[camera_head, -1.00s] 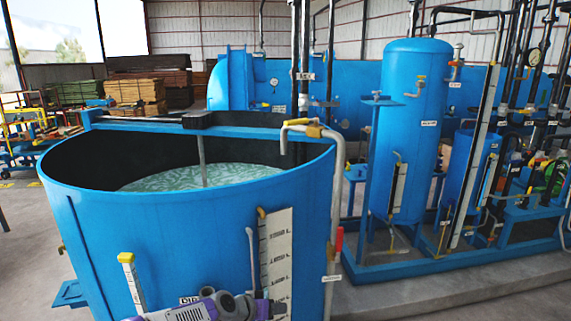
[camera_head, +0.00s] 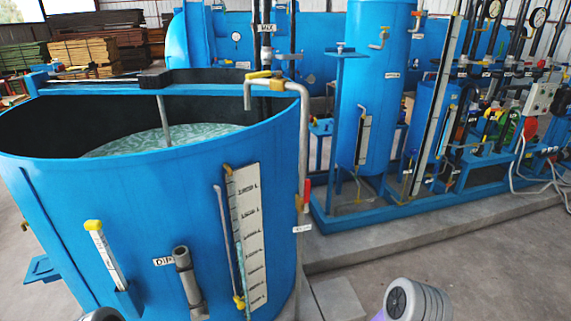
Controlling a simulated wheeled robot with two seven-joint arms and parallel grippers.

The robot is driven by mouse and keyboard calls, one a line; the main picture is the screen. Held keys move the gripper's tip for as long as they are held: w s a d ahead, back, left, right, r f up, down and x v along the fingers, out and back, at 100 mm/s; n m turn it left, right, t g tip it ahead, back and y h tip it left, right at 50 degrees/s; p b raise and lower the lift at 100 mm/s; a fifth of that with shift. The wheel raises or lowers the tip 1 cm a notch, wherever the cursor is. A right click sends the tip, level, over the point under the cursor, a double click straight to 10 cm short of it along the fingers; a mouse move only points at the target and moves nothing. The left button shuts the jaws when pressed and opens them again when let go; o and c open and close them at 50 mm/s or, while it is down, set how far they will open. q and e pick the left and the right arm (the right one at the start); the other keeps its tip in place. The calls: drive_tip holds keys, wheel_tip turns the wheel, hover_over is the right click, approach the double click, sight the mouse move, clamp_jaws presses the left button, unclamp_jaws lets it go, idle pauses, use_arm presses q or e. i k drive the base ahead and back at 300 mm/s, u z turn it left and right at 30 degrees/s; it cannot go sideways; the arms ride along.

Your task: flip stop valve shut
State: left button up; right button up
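No label that I can read says stop valve. A red valve handle (camera_head: 307,194) stands upright on the grey vertical pipe (camera_head: 303,140) at the right side of the blue open tank (camera_head: 90,215). A small white tag below it is too small to read. A yellow handle (camera_head: 262,74) sits at the top of the same pipe, near the tank rim. Another small yellow valve part (camera_head: 239,302) is at the foot of the level gauge. Neither gripper shows; only parts of my arms reach in at the bottom edge.
A white level scale (camera_head: 248,235), a yellow-capped dipstick (camera_head: 105,255) and a grey pipe stub (camera_head: 188,282) are on the tank front. A blue vertical vessel (camera_head: 375,90) stands on a skid behind. Concrete floor (camera_head: 490,260) at right is clear.

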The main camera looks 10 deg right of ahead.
sight(308, 182)
drive_tip(key=z, duration=0.55)
drive_tip(key=i, duration=1.1)
drive_tip(key=u, duration=0.45)
